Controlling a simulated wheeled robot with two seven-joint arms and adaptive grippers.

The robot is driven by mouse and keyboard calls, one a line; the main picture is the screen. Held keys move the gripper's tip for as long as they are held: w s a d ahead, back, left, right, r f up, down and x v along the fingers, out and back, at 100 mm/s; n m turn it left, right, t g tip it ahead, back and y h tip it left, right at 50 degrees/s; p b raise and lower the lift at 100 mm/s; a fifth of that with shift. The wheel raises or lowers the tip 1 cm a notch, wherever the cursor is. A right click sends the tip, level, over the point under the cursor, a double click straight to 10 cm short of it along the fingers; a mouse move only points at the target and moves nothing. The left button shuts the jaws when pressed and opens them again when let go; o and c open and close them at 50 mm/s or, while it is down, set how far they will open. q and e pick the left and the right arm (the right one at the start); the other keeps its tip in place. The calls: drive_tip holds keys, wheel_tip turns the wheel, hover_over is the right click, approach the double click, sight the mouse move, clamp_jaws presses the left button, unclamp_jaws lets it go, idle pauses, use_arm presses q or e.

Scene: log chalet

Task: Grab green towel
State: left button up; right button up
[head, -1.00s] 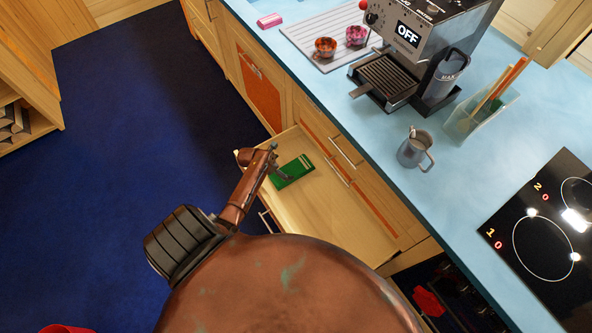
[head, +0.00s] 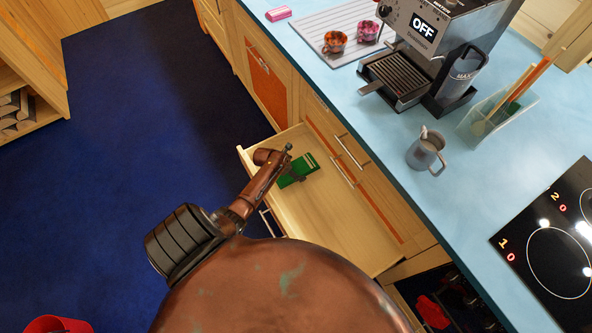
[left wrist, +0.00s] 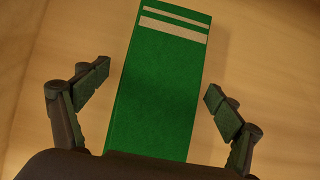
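The green towel (head: 299,170) lies folded in the open wooden drawer (head: 345,237). In the left wrist view the towel (left wrist: 160,85) is a long green shape with two pale stripes at its far end, lying on the drawer's bottom. My left gripper (left wrist: 157,92) is open, with one finger on each side of the towel and its near end hidden by the gripper body. Neither finger appears to touch the towel. In the head view the left arm covers part of the towel. My right gripper is in neither current view.
The blue counter above the drawer bears a coffee machine (head: 425,50), a metal pitcher (head: 424,153), a utensil holder (head: 478,125) and a hob (head: 560,235). A red object (head: 58,325) is on the floor at lower left. The blue floor left of the drawer is clear.

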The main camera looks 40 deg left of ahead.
use_arm(q)
drive_tip(key=c, duration=1.1)
